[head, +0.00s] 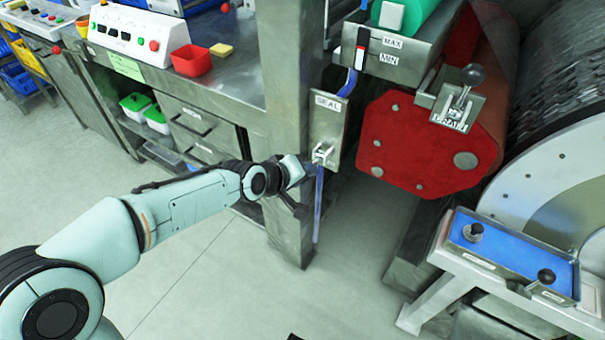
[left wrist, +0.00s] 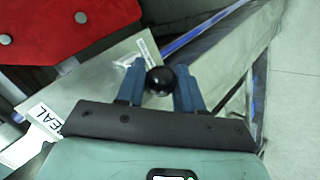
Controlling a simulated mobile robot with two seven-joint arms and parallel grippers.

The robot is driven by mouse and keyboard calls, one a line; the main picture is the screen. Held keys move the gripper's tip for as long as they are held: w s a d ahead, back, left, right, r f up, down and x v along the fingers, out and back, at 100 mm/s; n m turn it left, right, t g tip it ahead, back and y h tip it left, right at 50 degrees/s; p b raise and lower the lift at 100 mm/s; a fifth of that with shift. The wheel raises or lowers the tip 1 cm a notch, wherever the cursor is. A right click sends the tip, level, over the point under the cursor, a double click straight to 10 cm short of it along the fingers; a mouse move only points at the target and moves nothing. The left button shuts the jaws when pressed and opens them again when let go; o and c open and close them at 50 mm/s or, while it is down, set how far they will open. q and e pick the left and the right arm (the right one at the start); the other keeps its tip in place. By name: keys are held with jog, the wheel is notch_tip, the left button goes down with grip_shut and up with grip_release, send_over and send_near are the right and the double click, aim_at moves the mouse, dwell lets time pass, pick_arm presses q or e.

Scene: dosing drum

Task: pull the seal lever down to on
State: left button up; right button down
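The seal panel (head: 327,118) is a metal plate marked SEAL on the post beside the red drum end. A small white bracket (head: 322,154) sits low on it. The lever's black ball knob (left wrist: 160,81) shows in the left wrist view; in the head view my gripper hides it. My left gripper (head: 308,172) is at the lower part of the panel. In the left wrist view its two blue fingers (left wrist: 160,84) stand on either side of the knob, very close to it. I cannot tell whether they press on it. My right gripper is not in view.
A blue tube (head: 319,205) hangs below the panel. The red drum end (head: 420,150) is to the right, and a blue-topped stand (head: 510,262) with black knobs is at lower right. A steel bench (head: 232,80) is at left. The floor in front is clear.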

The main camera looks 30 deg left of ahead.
pick_arm(q)
jog(key=o, duration=0.3)
jog(key=shift+s+a+f, duration=0.1)
jog(key=shift+s+f, duration=0.05)
jog(key=shift+f, duration=0.65)
jog(key=shift+o, duration=0.2)
jog(key=shift+r, duration=0.35)
jog(key=shift+s+r, duration=0.2)
jog(key=shift+r, duration=0.1)
jog(key=p+v, duration=0.3)
jog(key=v, duration=0.9)
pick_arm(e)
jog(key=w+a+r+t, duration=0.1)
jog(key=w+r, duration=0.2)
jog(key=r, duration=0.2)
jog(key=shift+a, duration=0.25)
pick_arm(q)
jog(key=shift+a+r, duration=0.15)
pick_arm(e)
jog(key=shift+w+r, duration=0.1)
